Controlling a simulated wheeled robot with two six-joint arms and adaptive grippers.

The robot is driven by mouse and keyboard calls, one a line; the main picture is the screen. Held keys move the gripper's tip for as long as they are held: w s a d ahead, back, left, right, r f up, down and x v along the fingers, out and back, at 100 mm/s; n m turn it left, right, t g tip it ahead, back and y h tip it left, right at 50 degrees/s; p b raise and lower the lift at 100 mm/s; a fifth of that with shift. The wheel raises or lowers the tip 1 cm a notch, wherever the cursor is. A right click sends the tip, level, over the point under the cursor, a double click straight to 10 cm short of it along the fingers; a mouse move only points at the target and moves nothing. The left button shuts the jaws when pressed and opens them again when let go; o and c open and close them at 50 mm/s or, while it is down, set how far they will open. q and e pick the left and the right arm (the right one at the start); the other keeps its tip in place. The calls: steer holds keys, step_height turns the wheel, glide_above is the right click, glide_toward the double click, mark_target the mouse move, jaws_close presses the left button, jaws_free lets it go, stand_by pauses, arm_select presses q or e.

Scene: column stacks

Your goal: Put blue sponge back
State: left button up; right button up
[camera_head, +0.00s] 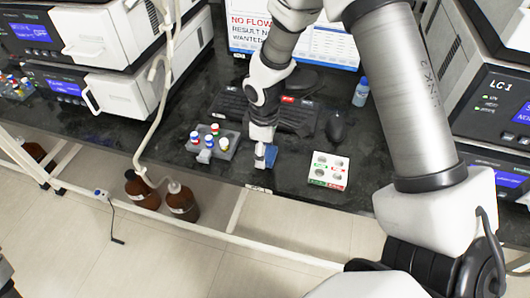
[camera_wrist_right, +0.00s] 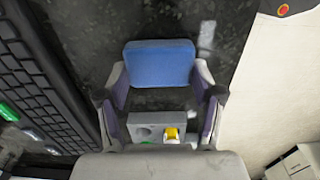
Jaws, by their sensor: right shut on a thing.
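The blue sponge (camera_head: 271,156) is between the fingertips of my right gripper (camera_head: 264,160), above or on the dark bench near its front edge. In the right wrist view the sponge (camera_wrist_right: 160,63) is a rounded blue block. The two fingers of the right gripper (camera_wrist_right: 160,85) are shut on its sides. I cannot tell whether its underside touches the bench. My left gripper is not in view.
A grey rack (camera_head: 224,143) with several capped vials stands left of the gripper. The keyboard (camera_head: 285,113), mouse (camera_head: 336,126) and blue-capped bottle (camera_head: 361,92) are behind. The bench's front edge is close.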

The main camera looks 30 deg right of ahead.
steer(key=shift+d, duration=0.25)
steer(key=o, duration=1)
steer(key=shift+a, duration=0.15)
step_height(320, 180, up, 12)
steer(key=shift+r+p, duration=0.15)
steer(key=shift+p, duration=0.45)
